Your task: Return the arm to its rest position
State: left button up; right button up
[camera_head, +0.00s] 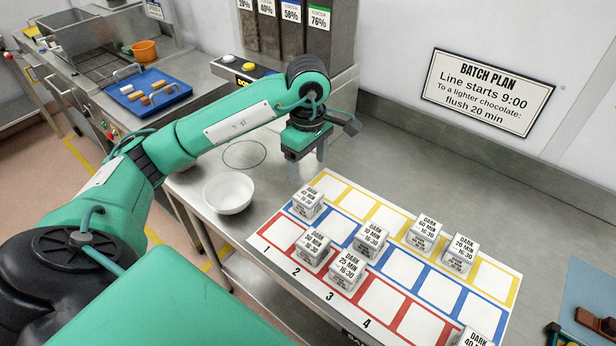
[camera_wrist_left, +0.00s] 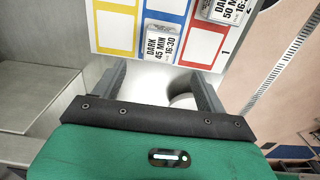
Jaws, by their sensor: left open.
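My left arm reaches in from the left in the head view. Its left gripper (camera_head: 306,168) points down, open, above the steel counter just behind the near-left end of the board. The wrist view shows the two fingers (camera_wrist_left: 160,75) apart, with no cube held between them. The closest white cube (camera_head: 308,201) stands on the board, just in front of the gripper; a cube labelled DARK 45 MIN 16:30 (camera_wrist_left: 160,47) lies beyond the fingertips in the wrist view. My right gripper is out of view.
The board (camera_head: 272,262) has yellow, blue and red cells with several white cubes. A white bowl (camera_head: 228,193) stands left of it. Open counter (camera_head: 440,185) lies behind the board.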

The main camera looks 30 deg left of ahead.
pick_arm(q)
jog(key=shift+r, duration=0.45)
